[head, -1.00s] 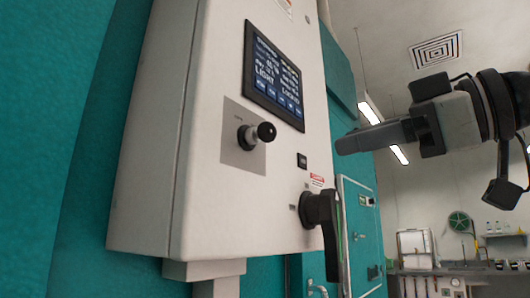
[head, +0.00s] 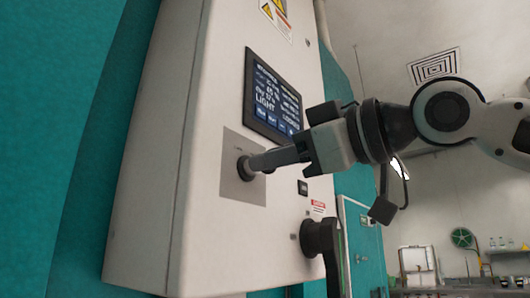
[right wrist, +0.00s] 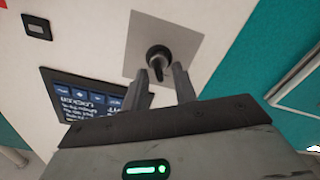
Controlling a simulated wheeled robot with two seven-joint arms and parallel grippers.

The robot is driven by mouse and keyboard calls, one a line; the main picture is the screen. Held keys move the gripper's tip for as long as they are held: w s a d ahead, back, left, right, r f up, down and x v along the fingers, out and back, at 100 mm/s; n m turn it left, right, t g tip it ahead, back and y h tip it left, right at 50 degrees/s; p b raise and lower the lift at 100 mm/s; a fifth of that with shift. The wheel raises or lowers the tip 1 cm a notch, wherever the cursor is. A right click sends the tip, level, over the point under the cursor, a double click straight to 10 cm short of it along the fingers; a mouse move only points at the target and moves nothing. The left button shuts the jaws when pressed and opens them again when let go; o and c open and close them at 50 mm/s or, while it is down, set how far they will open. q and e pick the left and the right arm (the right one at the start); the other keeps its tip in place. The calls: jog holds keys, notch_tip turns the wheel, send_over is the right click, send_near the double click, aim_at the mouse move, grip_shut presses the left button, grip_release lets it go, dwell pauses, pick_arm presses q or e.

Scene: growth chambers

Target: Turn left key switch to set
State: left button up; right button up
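The key switch (head: 243,168) sits on a square grey plate (head: 231,183) on the front of a white control box. My right gripper (head: 257,163) reaches in from the right, its fingertips at the switch and partly hiding it. In the right wrist view the dark key (right wrist: 157,66) shows between the two fingertips of my right gripper (right wrist: 159,76). The fingers are apart, with a gap seen beside the key; contact cannot be told. My left gripper is not in view.
A screen (head: 262,88) reading LIGHT is above the switch; the finger passes just below it. Open room lies to the right.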

jog(key=shift+x, duration=0.85)
jog(key=shift+w+a, duration=0.15)
